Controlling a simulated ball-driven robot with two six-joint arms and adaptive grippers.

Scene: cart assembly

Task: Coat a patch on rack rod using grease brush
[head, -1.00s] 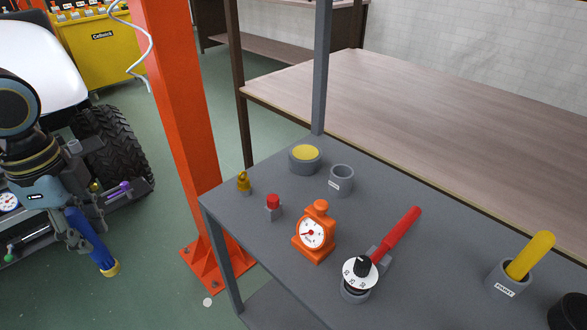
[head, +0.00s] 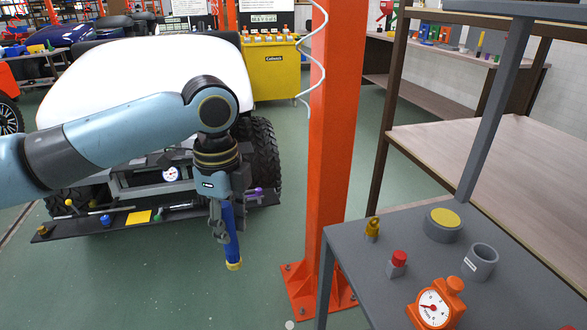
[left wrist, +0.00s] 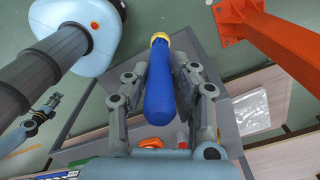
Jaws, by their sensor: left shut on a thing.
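My left gripper (head: 222,226) is shut around the blue handle of the grease brush (head: 231,236). The brush hangs down, slightly tilted, with its yellow tip lowest, in front of the cart. In the left wrist view the blue handle (left wrist: 160,92) sits between the two fingers, its yellow tip pointing away. A dark jointed end, seemingly my right gripper (left wrist: 42,115), shows small at the left of that view; its jaws are unclear. A grey pot with a yellow top (head: 443,224) stands on the grey table. I cannot clearly pick out the rack rod among the cart's front parts.
The white-bodied cart (head: 165,75) has a dark front shelf (head: 75,230) with small parts. An orange post (head: 338,150) stands between the cart and the grey table (head: 365,250). A red-topped block (head: 397,264), an empty grey cup (head: 481,262) and an orange gauge (head: 437,303) stand on the table.

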